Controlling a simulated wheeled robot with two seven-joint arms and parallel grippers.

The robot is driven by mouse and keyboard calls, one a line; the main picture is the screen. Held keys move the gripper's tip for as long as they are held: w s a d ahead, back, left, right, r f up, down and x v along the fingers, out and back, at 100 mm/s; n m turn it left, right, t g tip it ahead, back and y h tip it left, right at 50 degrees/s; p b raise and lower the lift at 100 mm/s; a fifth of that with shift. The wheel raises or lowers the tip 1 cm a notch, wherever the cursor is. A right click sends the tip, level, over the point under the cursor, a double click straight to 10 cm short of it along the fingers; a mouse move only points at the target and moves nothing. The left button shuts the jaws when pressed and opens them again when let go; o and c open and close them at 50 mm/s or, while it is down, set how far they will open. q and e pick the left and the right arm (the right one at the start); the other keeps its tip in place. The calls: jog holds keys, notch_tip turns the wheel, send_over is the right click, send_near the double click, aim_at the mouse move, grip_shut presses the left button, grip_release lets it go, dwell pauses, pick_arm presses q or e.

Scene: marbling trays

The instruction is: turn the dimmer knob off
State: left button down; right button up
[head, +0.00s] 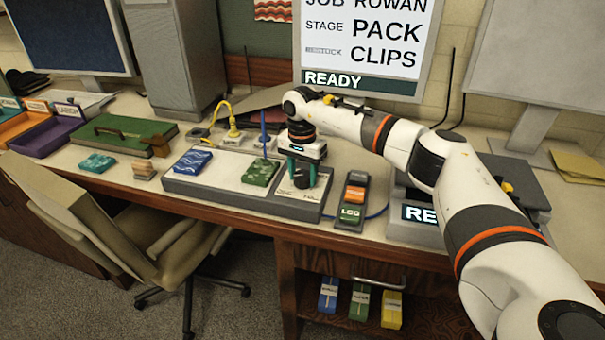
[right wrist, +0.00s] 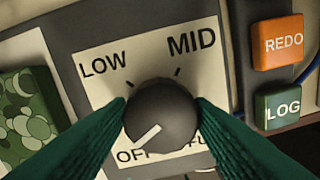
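The dimmer knob (right wrist: 160,115) is a dark round knob on a pale plate (right wrist: 100,50) marked LOW, MID and OFF, with a fourth label mostly hidden. Its white pointer line aims down-left at OFF. My right gripper (right wrist: 160,108) has its green fingers on both sides of the knob, their tips against its edges. In the head view my right gripper (head: 301,180) reaches down over the right end of the grey panel (head: 230,193). My left gripper is not in view.
A controller with REDO (right wrist: 283,42) and LOG (right wrist: 284,107) buttons stands right of the panel. A green patterned block (head: 261,172) and a blue one (head: 192,160) lie on the panel.

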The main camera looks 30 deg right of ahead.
aim_at(301, 174)
jog(key=o, duration=0.3)
notch_tip(301, 174, up, 12)
jog(key=shift+w+b, duration=0.1)
jog(key=shift+b, duration=0.65)
jog(key=shift+a+f, duration=0.1)
jog(key=shift+a, duration=0.05)
